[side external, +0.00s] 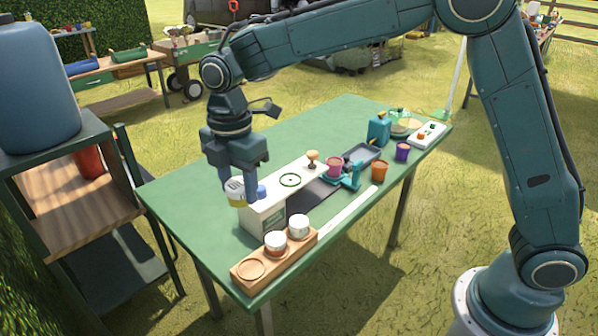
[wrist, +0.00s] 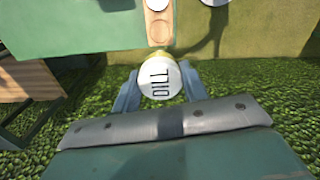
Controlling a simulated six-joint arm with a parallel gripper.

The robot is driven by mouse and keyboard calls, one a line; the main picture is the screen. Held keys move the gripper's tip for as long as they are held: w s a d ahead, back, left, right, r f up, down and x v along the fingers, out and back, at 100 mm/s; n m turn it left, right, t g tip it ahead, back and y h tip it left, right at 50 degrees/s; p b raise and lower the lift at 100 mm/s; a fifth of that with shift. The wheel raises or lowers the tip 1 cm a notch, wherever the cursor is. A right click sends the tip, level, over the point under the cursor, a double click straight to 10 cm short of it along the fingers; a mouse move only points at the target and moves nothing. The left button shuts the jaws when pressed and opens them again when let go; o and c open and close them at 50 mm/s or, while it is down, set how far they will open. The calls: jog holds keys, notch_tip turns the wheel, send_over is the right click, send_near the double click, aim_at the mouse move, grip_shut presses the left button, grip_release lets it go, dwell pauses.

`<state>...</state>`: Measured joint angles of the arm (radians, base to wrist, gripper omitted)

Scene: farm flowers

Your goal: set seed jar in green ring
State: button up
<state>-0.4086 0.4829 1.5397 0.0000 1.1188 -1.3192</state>
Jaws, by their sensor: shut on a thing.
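My gripper (side external: 238,186) is shut on a seed jar (side external: 235,193) with a white lid and a yellowish lower part.
A wooden rack (side external: 243,273) at the table's near end holds two white-lidded jars (side external: 275,243) and has an empty round slot. A wooden-knobbed stamp (side external: 313,160) stands beyond the ring. Flower pots (side external: 380,170) and a grey tray (side external: 362,153) stand farther right.

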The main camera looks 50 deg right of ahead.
jog(key=shift+d, duration=0.1)
dwell(0.4)
jog(key=w+d+f+m, duration=0.2)
jog(key=w+d, duration=0.3)
jog(key=d, duration=0.6)
jog(key=w+d+f+m, duration=0.2)
jog(key=w+d+f, duration=0.2)
jog(key=d, duration=0.8)
jog(key=shift+w+d+m, duration=0.2)
jog(key=shift+w+m, duration=0.1)
jog(key=shift+w, duration=0.45)
jog(key=shift+f, duration=0.3)
jog(key=shift+f, duration=2.65)
jog(key=shift+f, duration=0.7)
jog(key=o, duration=0.7)
jog(key=shift+r, duration=0.15)
